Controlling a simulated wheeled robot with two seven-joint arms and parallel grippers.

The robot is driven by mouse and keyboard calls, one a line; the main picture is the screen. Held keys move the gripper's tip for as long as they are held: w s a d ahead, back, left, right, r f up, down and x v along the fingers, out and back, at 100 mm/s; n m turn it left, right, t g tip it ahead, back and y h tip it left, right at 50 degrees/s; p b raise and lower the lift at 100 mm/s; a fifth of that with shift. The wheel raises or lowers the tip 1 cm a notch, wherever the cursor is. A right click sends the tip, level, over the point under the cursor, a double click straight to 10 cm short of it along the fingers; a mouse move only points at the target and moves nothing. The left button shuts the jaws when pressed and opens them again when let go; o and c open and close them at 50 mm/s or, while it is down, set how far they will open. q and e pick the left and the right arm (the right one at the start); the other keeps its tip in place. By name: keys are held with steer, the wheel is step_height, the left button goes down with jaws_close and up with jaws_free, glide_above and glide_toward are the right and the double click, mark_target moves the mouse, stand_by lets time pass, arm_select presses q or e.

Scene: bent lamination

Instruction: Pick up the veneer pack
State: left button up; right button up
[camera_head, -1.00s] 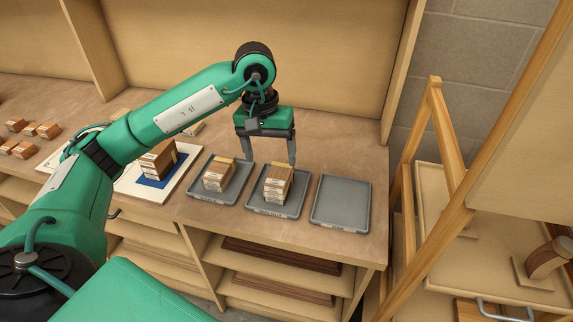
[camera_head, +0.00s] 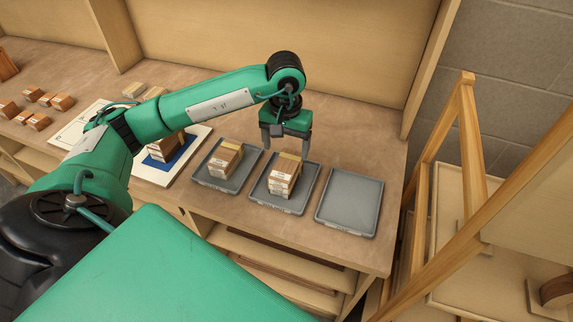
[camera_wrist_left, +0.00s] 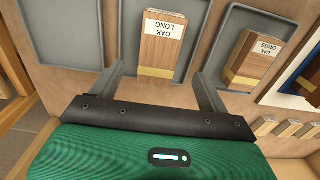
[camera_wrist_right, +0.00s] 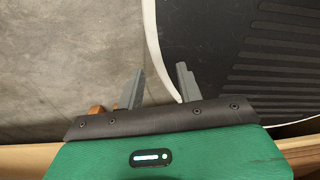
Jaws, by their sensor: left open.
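In the head view, a wood-brown veneer pack (camera_head: 285,176) with white labels and a pale band stands on the middle grey tray (camera_head: 290,207). Its top label reads "OAK LONG" in the left wrist view (camera_wrist_left: 160,48). A similar pack (camera_head: 225,159), labelled "OAK CROSS" in the left wrist view (camera_wrist_left: 254,60), stands on the left tray (camera_head: 222,184). My left gripper (camera_head: 286,146) is open and empty above and just behind the middle pack, pointing down. In the left wrist view its fingers (camera_wrist_left: 157,75) are apart, with the OAK LONG pack ahead. My right gripper (camera_wrist_right: 160,76) is open and empty.
The right tray (camera_head: 348,203) is empty. Another pack stands on a blue pad (camera_head: 172,167) at left, partly behind my arm. Small blocks (camera_head: 62,102) lie at far left. A wooden frame (camera_head: 468,150) stands at right. The right wrist view shows grey floor (camera_wrist_right: 60,60).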

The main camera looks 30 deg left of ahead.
mark_target(286, 165)
arm_select(q)
steer(key=shift+f, duration=0.15)
steer(key=shift+s+f, duration=0.1)
steer(key=shift+f, duration=0.1)
step_height(286, 165, down, 4)
steer(key=shift+d+p, duration=0.15)
steer(key=shift+p, duration=1)
steer(key=shift+f, duration=0.4)
arm_select(e)
steer(key=shift+w+r, duration=0.15)
steer(key=shift+r, duration=0.5)
steer(key=shift+w+r, duration=0.15)
steer(key=shift+r, duration=0.45)
arm_select(q)
steer(key=c, duration=1)
steer(key=shift+c, duration=0.5)
arm_select(e)
steer(key=shift+w, duration=0.15)
arm_select(q)
steer(key=shift+r, duration=0.1)
arm_select(e)
steer(key=shift+a, duration=0.1)
